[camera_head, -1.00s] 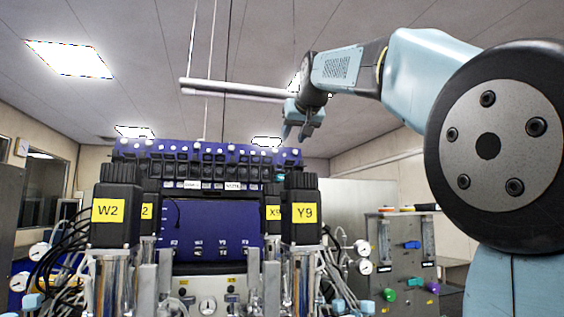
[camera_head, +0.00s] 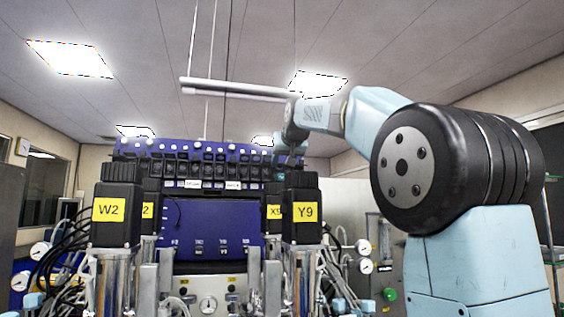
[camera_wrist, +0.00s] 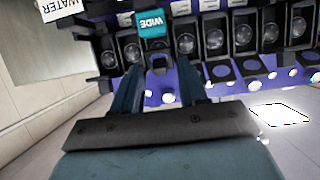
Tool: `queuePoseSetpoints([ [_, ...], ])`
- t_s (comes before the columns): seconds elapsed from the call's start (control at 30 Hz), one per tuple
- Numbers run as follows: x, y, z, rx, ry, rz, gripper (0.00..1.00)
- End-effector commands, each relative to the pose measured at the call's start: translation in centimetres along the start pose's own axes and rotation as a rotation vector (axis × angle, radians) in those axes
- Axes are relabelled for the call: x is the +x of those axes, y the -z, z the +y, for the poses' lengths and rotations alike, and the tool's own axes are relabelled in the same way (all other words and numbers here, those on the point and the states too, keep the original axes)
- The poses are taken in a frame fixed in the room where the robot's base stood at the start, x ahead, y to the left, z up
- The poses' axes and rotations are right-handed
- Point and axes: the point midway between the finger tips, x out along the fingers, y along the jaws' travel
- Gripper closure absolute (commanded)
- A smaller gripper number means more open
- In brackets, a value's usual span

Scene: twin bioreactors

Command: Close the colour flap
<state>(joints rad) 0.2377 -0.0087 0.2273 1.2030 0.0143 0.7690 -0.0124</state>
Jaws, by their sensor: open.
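The teal flap marked "WIDE" (camera_wrist: 151,24) shows at the top of the wrist view, among dark units on the blue panel. It is the only brightly coloured flap I see; its hinge angle is hard to tell. My gripper (camera_wrist: 158,72) is open, with its two fingers apart and nothing between them. The fingers point toward the panel just below the teal flap in that view. In the head view my gripper (camera_head: 289,152) is at the right end of the blue panel (camera_head: 205,150). It covers part of that end, and I cannot make out the flap there.
A white "WATER" label (camera_wrist: 58,8) shows near the teal flap. Black-topped columns W2 (camera_head: 117,205) and Y9 (camera_head: 301,208) stand in front of the panel. A grey horizontal bar (camera_head: 235,89) hangs above. Gauges and hoses fill both sides.

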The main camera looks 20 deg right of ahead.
Motion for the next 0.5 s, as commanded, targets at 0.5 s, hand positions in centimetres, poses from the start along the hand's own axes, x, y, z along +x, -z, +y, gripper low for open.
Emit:
queuePoseSetpoints([
  [0.5,0.57,-0.01,0.0,0.0,0.0,0.0,0.69],
])
